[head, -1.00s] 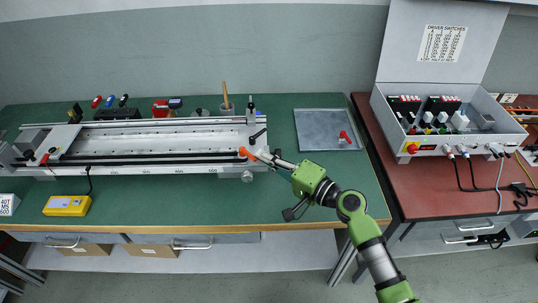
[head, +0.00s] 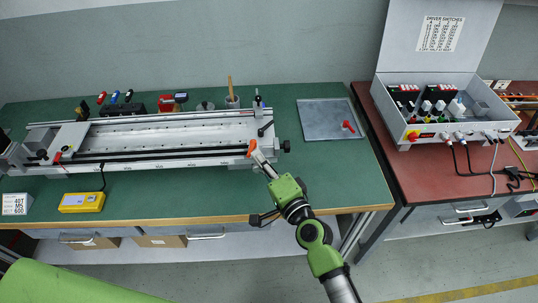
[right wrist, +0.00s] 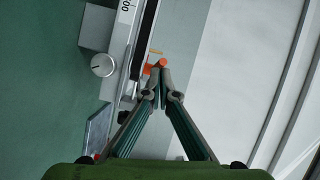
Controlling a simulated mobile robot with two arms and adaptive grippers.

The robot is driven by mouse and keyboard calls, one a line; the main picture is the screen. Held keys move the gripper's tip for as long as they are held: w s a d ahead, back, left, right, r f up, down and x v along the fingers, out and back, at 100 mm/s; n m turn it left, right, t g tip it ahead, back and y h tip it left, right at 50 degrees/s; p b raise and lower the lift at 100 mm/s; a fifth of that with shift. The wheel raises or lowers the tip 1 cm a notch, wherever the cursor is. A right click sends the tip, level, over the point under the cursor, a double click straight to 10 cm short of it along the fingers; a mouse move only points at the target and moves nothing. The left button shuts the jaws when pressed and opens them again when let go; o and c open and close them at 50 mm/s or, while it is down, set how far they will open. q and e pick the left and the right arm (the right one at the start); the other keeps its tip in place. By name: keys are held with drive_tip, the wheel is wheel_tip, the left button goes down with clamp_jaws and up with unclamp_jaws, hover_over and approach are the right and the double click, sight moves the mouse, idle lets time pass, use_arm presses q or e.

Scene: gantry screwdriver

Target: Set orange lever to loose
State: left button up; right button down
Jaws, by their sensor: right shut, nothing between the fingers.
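The orange lever (head: 251,148) is at the front right of the long gantry rail unit (head: 165,133) on the green bench. In the head view it stands steeply, its upper end tipped slightly right. In the right wrist view the orange lever (right wrist: 162,63) shows just beyond the fingertips. My right gripper (head: 258,158) is shut and empty, its tips at or very near the lever's lower front side; I cannot tell whether they touch. In the right wrist view the fingers (right wrist: 161,92) meet at their tips. My left gripper is out of view.
A round knob (head: 286,146) and a black handle (head: 266,128) sit at the rail's right end. A grey tray (head: 320,117) with a red-handled item (head: 348,127) lies to the right. A yellow box (head: 82,202) lies front left. The front bench strip between them is mostly clear.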

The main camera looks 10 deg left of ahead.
drive_tip(key=shift+s+a, duration=0.25)
drive_tip(key=shift+a, duration=0.35)
drive_tip(key=shift+s+a, duration=0.2)
drive_tip(key=shift+a, duration=0.35)
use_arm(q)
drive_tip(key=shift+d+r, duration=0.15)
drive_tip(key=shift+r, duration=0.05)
use_arm(e)
drive_tip(key=shift+s+a+r, duration=0.1)
drive_tip(key=shift+a, duration=0.65)
drive_tip(key=shift+a+r, duration=0.1)
drive_tip(key=shift+a, duration=0.05)
